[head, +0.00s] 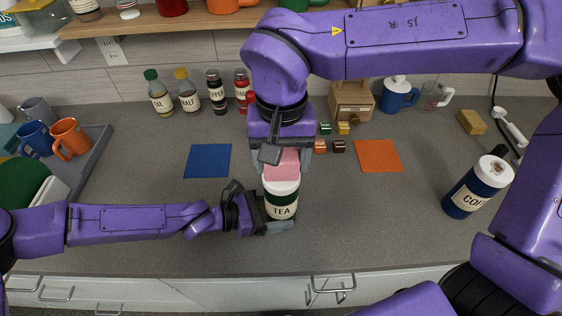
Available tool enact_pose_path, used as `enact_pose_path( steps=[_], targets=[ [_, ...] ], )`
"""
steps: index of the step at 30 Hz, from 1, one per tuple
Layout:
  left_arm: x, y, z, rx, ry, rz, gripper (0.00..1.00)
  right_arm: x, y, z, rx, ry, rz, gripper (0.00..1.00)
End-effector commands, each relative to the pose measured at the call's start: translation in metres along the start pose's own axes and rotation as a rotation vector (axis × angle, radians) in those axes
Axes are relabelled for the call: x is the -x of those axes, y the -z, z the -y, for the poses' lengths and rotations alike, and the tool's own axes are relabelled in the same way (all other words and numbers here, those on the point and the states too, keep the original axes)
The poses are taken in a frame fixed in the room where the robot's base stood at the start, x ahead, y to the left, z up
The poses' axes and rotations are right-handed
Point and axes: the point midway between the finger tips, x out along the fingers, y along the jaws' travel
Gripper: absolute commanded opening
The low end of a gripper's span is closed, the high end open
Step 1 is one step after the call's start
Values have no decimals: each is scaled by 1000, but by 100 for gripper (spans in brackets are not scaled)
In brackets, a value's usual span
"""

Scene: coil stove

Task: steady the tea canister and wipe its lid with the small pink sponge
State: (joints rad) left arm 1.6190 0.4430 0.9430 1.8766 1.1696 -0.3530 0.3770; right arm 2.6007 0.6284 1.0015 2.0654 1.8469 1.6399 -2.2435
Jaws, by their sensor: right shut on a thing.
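The tea canister (281,209), dark with a cream TEA label, stands upright on the counter. Its white lid (283,186) shows below the small pink sponge (281,166). My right gripper (279,158) points down from above and is shut on the sponge, which overlaps the lid's far part and seems to touch it. My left gripper (268,215) is low at the canister's left side, with one finger in front of its base. The canister hides the other finger, so whether the jaws press on it is unclear.
A blue mat (208,160) and an orange mat (378,156) lie left and right of the canister. Several bottles (187,92), small coloured blocks (344,128) and a wooden box (351,102) are behind. Mugs (70,138) stand on a left tray.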

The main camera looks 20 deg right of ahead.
Motion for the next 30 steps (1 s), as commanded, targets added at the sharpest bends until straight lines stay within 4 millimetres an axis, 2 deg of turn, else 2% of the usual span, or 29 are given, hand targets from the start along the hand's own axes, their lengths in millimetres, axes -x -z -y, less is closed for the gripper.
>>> enact_pose_path(
  steps=[15,30],
  targets=[
    [0,0,0,1,1,-1,51,47,1,0,-1,3,-4,36],
    [0,1,0,1,1,-1,51,52,0,0,-1,2,-2,36]
  ],
)
